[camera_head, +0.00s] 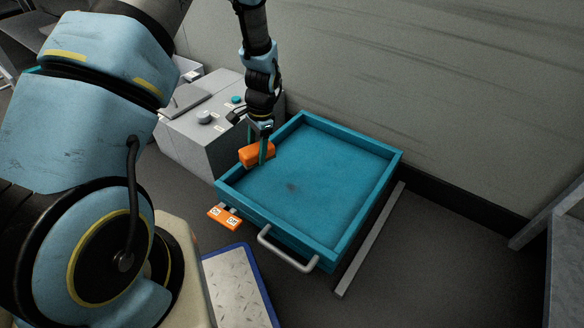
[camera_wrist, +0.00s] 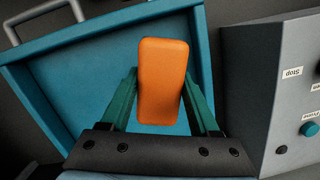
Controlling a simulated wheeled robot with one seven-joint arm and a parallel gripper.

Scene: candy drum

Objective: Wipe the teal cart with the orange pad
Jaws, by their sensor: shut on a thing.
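The teal cart (camera_head: 330,175) is a shallow open tray with raised walls and a grey handle (camera_head: 287,250) at its front. A small dark smudge (camera_head: 291,187) shows on its floor. My gripper (camera_head: 262,148) is shut on the orange pad (camera_head: 253,156), over the cart's left side near its wall. In the wrist view the orange pad (camera_wrist: 163,82) sits between the green fingers, with the teal cart (camera_wrist: 75,85) behind it. I cannot tell whether the pad touches the cart.
A grey control box (camera_head: 195,135) with knobs and a teal button stands left of the cart. An orange label plate (camera_head: 225,217) is at the cart's front left corner. A blue-edged metal plate (camera_head: 238,285) lies in front. A grey rail (camera_head: 370,240) runs along the right; a wall is behind.

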